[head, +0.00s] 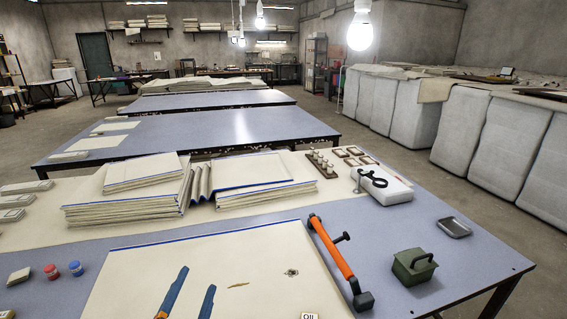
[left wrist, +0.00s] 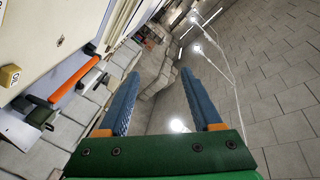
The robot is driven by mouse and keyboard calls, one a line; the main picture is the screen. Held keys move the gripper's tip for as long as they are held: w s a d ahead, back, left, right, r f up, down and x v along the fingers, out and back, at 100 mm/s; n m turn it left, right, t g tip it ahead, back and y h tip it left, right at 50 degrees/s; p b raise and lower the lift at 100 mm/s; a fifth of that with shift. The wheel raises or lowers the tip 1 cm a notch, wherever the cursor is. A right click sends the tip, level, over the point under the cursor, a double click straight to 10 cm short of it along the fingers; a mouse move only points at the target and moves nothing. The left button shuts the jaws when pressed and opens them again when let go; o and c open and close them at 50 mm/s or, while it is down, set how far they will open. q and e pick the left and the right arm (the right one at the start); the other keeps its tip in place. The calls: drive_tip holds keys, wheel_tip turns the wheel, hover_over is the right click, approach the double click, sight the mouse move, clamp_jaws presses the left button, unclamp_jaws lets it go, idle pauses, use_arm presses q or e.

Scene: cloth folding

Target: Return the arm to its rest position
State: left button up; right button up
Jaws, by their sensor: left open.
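My left gripper (head: 198,278) shows at the bottom of the head view as two blue fingers, apart and with nothing between them. In the left wrist view, the left gripper (left wrist: 164,75) is open and empty, facing walls and hanging lamps. In the head view the fingers appear over a flat cream cloth (head: 225,260) with a blue edge; I cannot tell the height between them. My right gripper is in neither view.
Folded cloth stacks (head: 122,207) lie at the back of the blue table (head: 487,254). An orange-handled tool (head: 332,250) lies at the cloth's right edge. A green box (head: 414,268) and a small tray (head: 454,227) stand further right. Two jars (head: 75,269) are left.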

use_arm(q)
drive_tip(key=s+f+n+g, duration=0.7)
drive_tip(key=s+f+g, duration=0.7)
drive_tip(key=s+f, duration=0.7)
wheel_tip(320, 180, down, 14)
drive_tip(key=g, duration=0.1)
drive_tip(key=s+a+f+g+p, duration=0.1)
drive_tip(key=s+a+f, duration=0.1)
drive_tip(key=s+f, duration=0.9)
drive_tip(key=shift+s+a+f+g, duration=0.2)
drive_tip(key=shift+s+a+g, duration=0.15)
drive_tip(key=shift+s, duration=0.65)
